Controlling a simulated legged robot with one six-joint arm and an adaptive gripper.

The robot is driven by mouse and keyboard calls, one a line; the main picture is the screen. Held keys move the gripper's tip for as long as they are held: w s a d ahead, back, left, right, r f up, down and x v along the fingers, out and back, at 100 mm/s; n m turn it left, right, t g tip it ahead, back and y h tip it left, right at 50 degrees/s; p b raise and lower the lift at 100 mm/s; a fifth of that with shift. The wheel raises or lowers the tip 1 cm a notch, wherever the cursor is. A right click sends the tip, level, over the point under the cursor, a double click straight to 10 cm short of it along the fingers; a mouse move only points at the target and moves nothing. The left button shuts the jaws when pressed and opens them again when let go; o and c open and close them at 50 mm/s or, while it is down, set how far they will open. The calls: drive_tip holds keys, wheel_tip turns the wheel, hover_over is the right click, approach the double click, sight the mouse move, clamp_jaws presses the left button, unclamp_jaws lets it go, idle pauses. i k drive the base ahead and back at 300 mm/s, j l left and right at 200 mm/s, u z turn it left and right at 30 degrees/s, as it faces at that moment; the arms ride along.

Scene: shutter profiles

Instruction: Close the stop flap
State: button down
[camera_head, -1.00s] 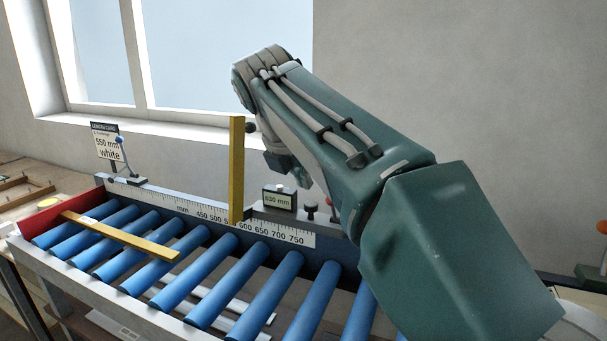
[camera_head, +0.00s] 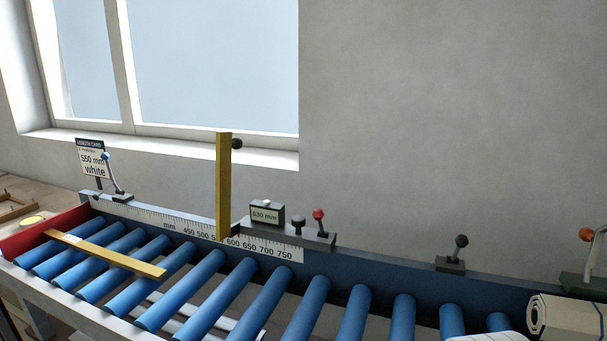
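The stop flap appears to be the yellow bar (camera_head: 223,187) standing upright at the measuring rail, near the 600 mark of the scale (camera_head: 200,228). A dark knob (camera_head: 237,144) sits near its top. A display box (camera_head: 267,212) reading 630 mm stands to its right, beside a black knob (camera_head: 298,224) and a red-topped lever (camera_head: 318,218).
Blue rollers (camera_head: 258,303) fill the conveyor, with a yellow strip (camera_head: 105,255) lying over the left ones against a red end plate (camera_head: 45,232). A length card (camera_head: 93,162) reads 550 mm white.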

sight(225, 143)
drive_tip(key=i+j+z, duration=0.25)
drive_tip(key=j, duration=0.6)
drive_tip(key=j+z, duration=0.2)
drive_tip(key=j, duration=0.7)
drive_tip(key=i+j+z, duration=0.1)
drive_tip(key=j+z, duration=0.15)
drive_tip(key=j, duration=0.65)
